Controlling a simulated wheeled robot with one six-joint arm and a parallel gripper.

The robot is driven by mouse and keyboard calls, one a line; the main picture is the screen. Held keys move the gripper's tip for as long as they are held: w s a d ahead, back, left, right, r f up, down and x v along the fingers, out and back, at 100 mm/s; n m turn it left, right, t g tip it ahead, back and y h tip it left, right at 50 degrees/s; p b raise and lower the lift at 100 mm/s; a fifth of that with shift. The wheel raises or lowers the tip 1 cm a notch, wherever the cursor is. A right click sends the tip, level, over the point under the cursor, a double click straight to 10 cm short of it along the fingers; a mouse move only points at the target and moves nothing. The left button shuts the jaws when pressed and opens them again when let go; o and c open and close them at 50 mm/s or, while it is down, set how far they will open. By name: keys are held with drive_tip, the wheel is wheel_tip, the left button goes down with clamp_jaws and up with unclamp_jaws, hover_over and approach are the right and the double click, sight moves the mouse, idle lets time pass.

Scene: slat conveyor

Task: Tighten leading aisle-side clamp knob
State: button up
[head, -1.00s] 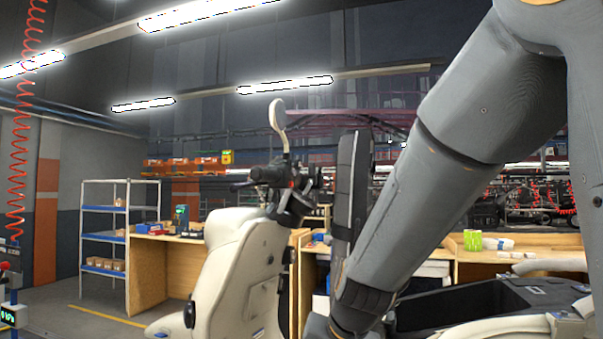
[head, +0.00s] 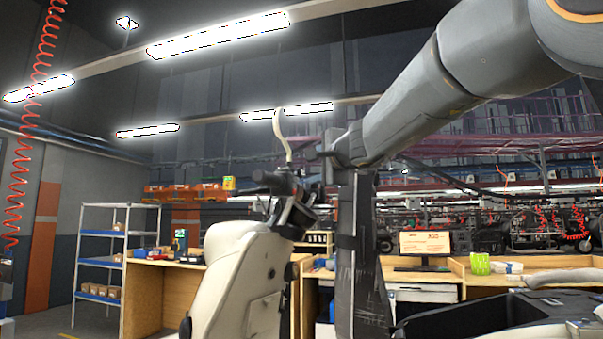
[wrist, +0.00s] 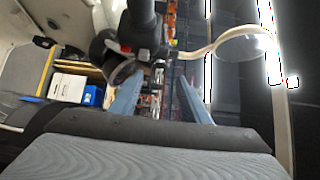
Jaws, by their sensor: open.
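A cream scooter (head: 235,285) stands left of my arm in the head view, with dark handlebars (head: 275,182) and a round mirror (head: 283,135). I cannot make out a clamp knob in either view. My gripper (wrist: 160,98) is open in the wrist view, its two blue-grey fingers spread and nothing held between them. The handlebar (wrist: 143,35) and the mirror (wrist: 245,46) show beyond the fingers. In the head view the end of my arm is close to the handlebars, but I cannot tell whether they touch.
A wooden workbench (head: 150,298) and a blue-and-white shelf (head: 100,262) stand at the left. A monitor (head: 425,246) and a green roll (head: 480,264) are on the benches behind. A black open tub (head: 470,318) is at lower right. A red coiled hose (head: 38,100) hangs at left.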

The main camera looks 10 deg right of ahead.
sight(302, 173)
drive_tip(key=shift+w+a+p, duration=0.25)
drive_tip(key=shift+w+p, duration=0.05)
drive_tip(key=shift+w, duration=1)
drive_tip(key=shift+w+a+p, duration=0.2)
drive_tip(key=shift+w+p, duration=0.05)
drive_tip(key=shift+w, duration=1.05)
drive_tip(key=shift+c, duration=0.2)
drive_tip(key=shift+f, duration=0.1)
drive_tip(key=c, duration=1)
